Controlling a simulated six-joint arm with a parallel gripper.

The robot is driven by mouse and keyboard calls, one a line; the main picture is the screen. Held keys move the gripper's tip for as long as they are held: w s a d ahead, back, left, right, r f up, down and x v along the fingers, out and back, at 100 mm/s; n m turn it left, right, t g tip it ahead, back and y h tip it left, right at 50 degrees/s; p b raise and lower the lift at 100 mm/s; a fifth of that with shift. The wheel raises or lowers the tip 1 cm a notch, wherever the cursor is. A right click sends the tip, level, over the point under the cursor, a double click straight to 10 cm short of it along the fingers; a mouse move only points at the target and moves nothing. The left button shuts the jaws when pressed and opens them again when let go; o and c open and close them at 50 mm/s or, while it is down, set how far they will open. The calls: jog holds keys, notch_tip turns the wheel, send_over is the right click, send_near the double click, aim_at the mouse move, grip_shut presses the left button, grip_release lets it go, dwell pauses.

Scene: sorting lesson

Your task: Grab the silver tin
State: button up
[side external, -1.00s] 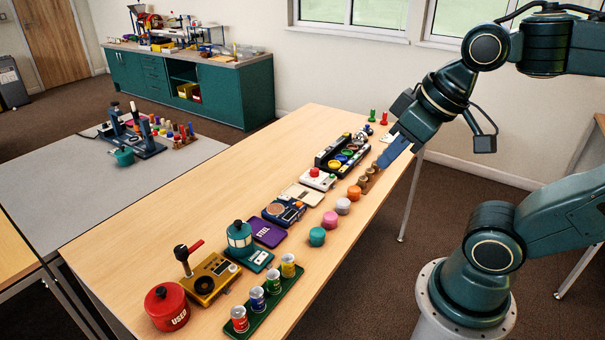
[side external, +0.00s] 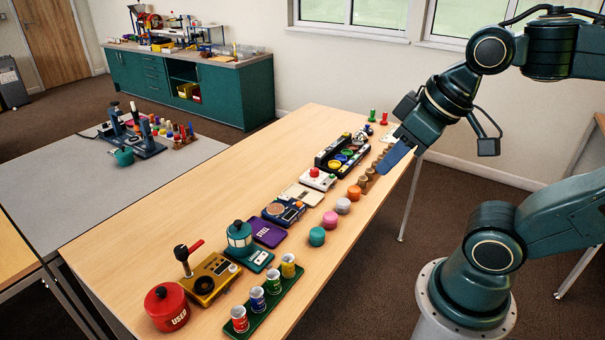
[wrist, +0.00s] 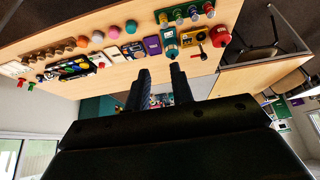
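No tin that is plainly all silver can be made out. Several tins with silvery tops and coloured labels stand in a row on a green tray (side external: 281,296) at the table's near end: a red tin (side external: 239,320), a blue tin (side external: 257,301), a green tin (side external: 273,285) and a yellow tin (side external: 288,268). The row also shows at the top of the wrist view, with the red tin (wrist: 209,9) rightmost. My gripper (side external: 392,162) is above the table's far right edge, well away from the tins. In the wrist view my gripper (wrist: 161,78) has its fingers apart with nothing between them.
Along the table (side external: 180,205) stand a red pot (side external: 166,308), a gold device (side external: 211,279), a purple pad (side external: 268,232), a white device with a red button (side external: 317,179) and a black tray (side external: 323,158). Coloured round pieces, including a teal one (side external: 317,237), line the right side. The left side is clear.

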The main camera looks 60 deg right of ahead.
jog(key=o, duration=0.8)
jog(key=shift+o, duration=0.2)
jog(key=shift+w, duration=0.1)
jog(key=w+d+f+m+g, duration=0.25)
jog(key=w+d+m, duration=0.25)
jog(key=w+d, duration=0.25)
jog(key=w+d+f+m+g, duration=0.1)
jog(key=w+d+f+m, duration=0.4)
jog(key=w, duration=0.4)
jog(key=w+d+f+m+g, duration=0.2)
jog(key=d+f+m, duration=0.6)
jog(key=d+f, duration=0.8)
jog(key=shift+w+d+f, duration=0.15)
jog(key=shift+w+f, duration=0.05)
jog(key=shift+w, duration=0.6)
